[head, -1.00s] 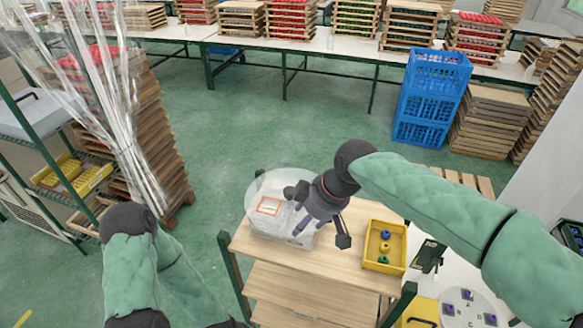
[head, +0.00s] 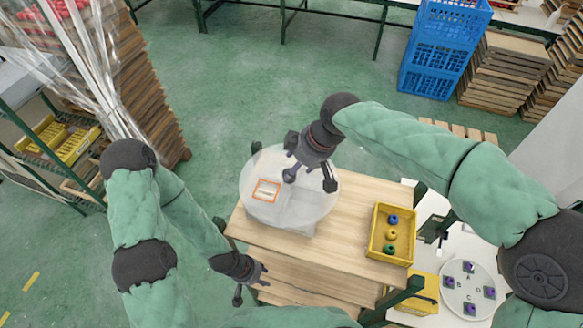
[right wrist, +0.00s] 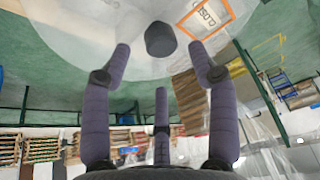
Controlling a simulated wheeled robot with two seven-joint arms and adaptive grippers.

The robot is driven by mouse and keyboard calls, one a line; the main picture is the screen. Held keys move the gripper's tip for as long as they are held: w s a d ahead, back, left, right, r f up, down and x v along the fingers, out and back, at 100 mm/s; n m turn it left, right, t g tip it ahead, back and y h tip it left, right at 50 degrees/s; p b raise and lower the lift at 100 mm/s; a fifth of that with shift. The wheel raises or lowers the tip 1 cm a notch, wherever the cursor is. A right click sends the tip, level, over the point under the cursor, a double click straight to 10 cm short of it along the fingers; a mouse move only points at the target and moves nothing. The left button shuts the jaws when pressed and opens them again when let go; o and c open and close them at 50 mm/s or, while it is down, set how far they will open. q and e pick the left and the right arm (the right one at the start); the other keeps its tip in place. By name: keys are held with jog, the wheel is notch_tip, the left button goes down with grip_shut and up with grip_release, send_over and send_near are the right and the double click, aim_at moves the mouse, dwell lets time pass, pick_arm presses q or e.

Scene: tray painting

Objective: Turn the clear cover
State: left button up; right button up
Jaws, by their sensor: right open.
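The clear cover (head: 306,208) is a round, see-through disc over a pale box (head: 268,222) on the wooden table. An orange-framed label (head: 266,190) lies on its left part. In the right wrist view the cover (right wrist: 90,30) fills the top, with a dark knob (right wrist: 160,40) and the orange-framed label (right wrist: 204,17). My right gripper (head: 310,180) is over the cover, fingers spread, the knob between and beyond the fingertips in the wrist view; I see no contact. My left gripper (head: 252,284) is at the table's front left, fingers apart and empty, clear of the cover.
A yellow tray (head: 376,246) with blue, yellow and green pieces stands at the table's right. A white round plate (head: 452,300) with lettered spots lies farther right. Blue crates (head: 432,50) and wooden stacks stand behind. Clear plastic strips (head: 75,70) hang at the left.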

jog(key=x, duration=0.4)
jog(key=shift+s+a, duration=0.1)
jog(key=shift+s, duration=0.05)
jog(key=shift+f+p, duration=0.3)
grip_shut()
